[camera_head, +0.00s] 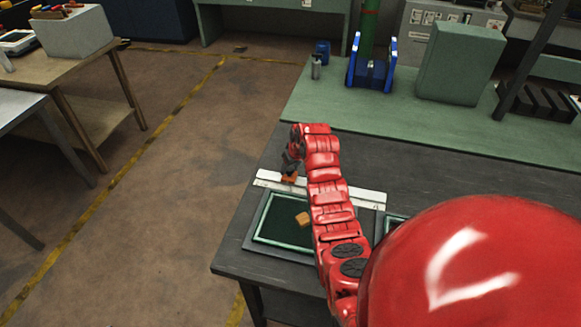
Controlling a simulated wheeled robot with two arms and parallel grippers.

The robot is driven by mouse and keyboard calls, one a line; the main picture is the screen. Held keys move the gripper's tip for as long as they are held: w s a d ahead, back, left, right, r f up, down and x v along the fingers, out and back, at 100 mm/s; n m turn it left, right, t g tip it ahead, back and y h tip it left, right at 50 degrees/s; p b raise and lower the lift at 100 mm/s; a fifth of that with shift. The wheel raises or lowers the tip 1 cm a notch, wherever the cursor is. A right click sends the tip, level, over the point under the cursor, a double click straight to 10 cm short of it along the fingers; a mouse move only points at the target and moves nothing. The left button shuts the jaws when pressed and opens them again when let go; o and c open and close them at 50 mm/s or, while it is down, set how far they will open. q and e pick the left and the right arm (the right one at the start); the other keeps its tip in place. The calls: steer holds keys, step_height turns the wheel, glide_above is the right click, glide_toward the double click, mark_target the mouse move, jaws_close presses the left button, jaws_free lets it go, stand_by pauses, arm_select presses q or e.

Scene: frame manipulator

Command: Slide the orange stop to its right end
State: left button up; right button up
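The orange stop (289,180) sits near the left end of a pale rail (266,181) that runs left to right across the dark table. My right gripper (289,170) points down right at the stop, touching it or just above it. The view is too small and the arm too much in the way to tell whether its fingers are shut on the stop. My red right arm covers the middle of the rail; the rail's right part (370,196) shows beyond the arm. My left gripper is not in view.
A dark green framed panel (268,226) lies in front of the rail, with a small orange-tan block (303,218) on it. A green bench top (420,127) with a blue stand (371,74) lies behind.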

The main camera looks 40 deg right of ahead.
jaws_close()
stand_by(1.1)
